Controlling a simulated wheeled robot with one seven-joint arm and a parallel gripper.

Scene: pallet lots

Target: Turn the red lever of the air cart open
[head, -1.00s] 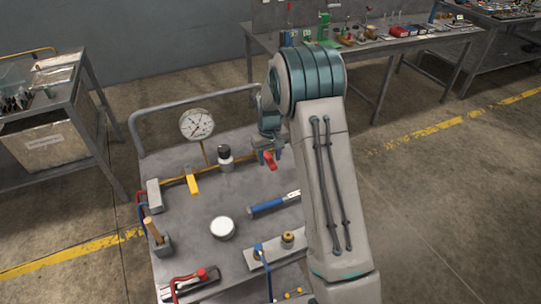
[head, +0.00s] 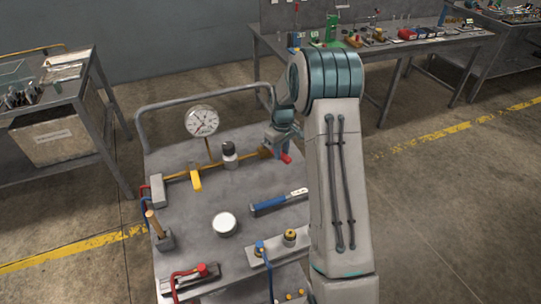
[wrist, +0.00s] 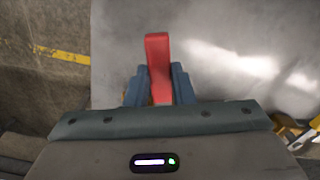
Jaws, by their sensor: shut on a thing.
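The air cart (head: 180,222) is a grey metal table with a brass pipe running across its far part. The red lever (head: 286,158) sits at the right end of this pipe, mostly hidden by my arm in the head view. In the wrist view the red lever (wrist: 157,62) points up the picture, between the two blue fingers of my gripper (wrist: 159,86). My gripper is shut on the lever, with its free end sticking out past the fingertips. The valve under the lever is hidden by the fingers.
A yellow lever (head: 196,180) and a pressure gauge (head: 202,121) stand on the pipe to the left. A workbench (head: 385,50) stands behind.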

